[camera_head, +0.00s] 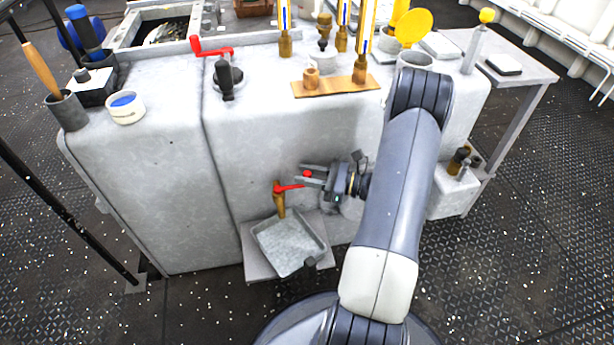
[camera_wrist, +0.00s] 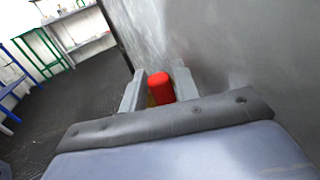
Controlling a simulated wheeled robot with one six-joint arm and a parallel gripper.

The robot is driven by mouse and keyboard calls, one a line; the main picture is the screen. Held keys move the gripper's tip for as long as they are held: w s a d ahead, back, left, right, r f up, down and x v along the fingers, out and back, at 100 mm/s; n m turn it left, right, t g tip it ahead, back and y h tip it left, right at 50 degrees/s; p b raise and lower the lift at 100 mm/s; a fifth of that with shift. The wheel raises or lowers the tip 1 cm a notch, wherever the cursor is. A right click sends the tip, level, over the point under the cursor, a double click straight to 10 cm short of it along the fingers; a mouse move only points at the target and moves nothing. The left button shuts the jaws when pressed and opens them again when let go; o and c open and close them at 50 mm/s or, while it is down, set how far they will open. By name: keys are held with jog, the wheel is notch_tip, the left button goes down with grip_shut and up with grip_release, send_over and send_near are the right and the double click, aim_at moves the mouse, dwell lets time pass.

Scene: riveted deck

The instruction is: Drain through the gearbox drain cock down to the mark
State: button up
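The brass drain cock (camera_head: 281,207) sticks out low on the front of the pale grey gearbox housing (camera_head: 255,155), spout down. Its red lever (camera_head: 290,187) points right, towards my gripper (camera_head: 309,176). The lever's red grip fills most of the gap between the two grey fingers, so my gripper looks shut on it. In the wrist view the red grip (camera_wrist: 161,88) stands between the fingertips. A grey square drain pan (camera_head: 289,244) sits on a low shelf (camera_head: 259,267) below the spout. I see no stream, and I cannot make out the level mark.
On the housing top stand a red-handled crank (camera_head: 211,47), a wooden plate (camera_head: 335,86) with brass fittings, yellow-edged gauges (camera_head: 366,30), a white tub (camera_head: 126,108) and a cup holding a tool (camera_head: 66,110). A small side block (camera_head: 453,192) with fittings stands right of my arm. A black pole crosses the left.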

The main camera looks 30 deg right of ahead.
jog(key=shift+w+a, duration=0.1)
jog(key=shift+c, duration=0.4)
grip_shut()
jog(key=shift+s+a+m+t+h, duration=0.55)
jog(key=shift+s+m+t+h, duration=0.3)
jog(key=shift+s+h, duration=0.15)
jog(key=shift+s+a+m+t+h, duration=0.55)
jog(key=shift+s+m+t+h, duration=0.25)
jog(key=shift+h, duration=0.2)
jog(key=shift+s+a, duration=0.1)
jog(key=shift+o, duration=0.4)
grip_release()
